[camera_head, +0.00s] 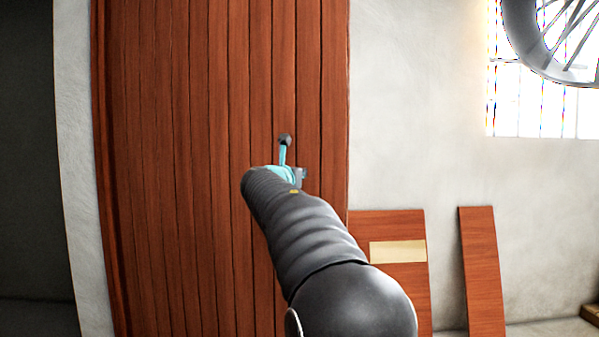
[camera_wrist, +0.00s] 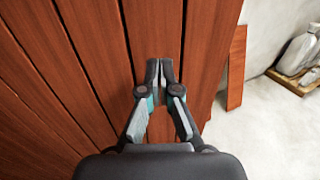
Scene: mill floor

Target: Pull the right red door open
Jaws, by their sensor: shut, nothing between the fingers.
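The red plank door (camera_head: 200,120) fills the left middle of the head view and stands upright against the pale wall. In the wrist view the door's planks (camera_wrist: 90,40) fill the left and centre. My gripper (camera_head: 285,141) is in front of the door, towards its right edge. In the wrist view its two fingertips (camera_wrist: 159,68) are together with nothing between them, over the planks. I cannot tell whether the tips touch the wood. No handle is visible in either view; my arm hides part of the door's lower right.
Right of the door, a red board with a pale patch (camera_head: 398,252) and a narrow red board (camera_head: 482,270) lean on the wall. A spoked wheel (camera_head: 522,30) hangs before the window. Pale bottles (camera_wrist: 297,52) stand on a wooden tray. Pale floor (camera_wrist: 270,140) is clear.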

